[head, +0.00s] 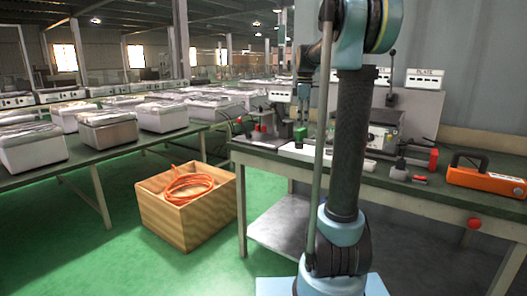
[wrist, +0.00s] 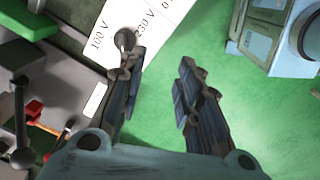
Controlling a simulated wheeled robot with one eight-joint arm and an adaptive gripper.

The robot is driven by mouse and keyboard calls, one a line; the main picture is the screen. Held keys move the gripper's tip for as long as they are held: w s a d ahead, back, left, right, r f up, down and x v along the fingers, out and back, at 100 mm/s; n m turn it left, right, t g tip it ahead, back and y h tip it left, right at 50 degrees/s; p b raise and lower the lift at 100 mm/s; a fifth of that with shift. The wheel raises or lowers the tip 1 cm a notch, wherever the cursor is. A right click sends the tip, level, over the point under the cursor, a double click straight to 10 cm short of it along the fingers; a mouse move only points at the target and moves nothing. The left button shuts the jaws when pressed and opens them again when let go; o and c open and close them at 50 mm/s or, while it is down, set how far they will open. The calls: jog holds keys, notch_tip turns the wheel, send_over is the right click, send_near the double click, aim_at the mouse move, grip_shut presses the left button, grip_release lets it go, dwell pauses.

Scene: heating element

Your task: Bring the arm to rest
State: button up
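My arm (head: 347,150) stands upright in the middle of the head view, in front of the green workbench (head: 262,158). A white panel marked 100 V and 230 V (wrist: 150,18) lies beyond the left finger. A dark round knob (wrist: 124,40) on a lever appears close to that fingertip; I cannot tell whether they touch.
An orange tool (head: 487,181) and a red-handled clamp (head: 432,160) are on the bench's right side. A wooden crate (head: 190,222) with orange cable (head: 188,186) stands on the floor. Another table with white appliances (head: 107,131) is at left.

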jog(key=s+f+m, duration=0.5)
jog(key=s+f, duration=0.3)
jog(key=s, duration=0.4)
jog(key=s+f+m+t, duration=0.1)
jog(key=s+f+m, duration=0.4)
jog(key=s, duration=0.8)
jog(key=s+f+m, duration=0.5)
jog(key=s+f, duration=0.7)
jog(key=shift+s+a+t, duration=0.2)
jog(key=shift+a+t, duration=0.05)
jog(key=shift+t, duration=0.15)
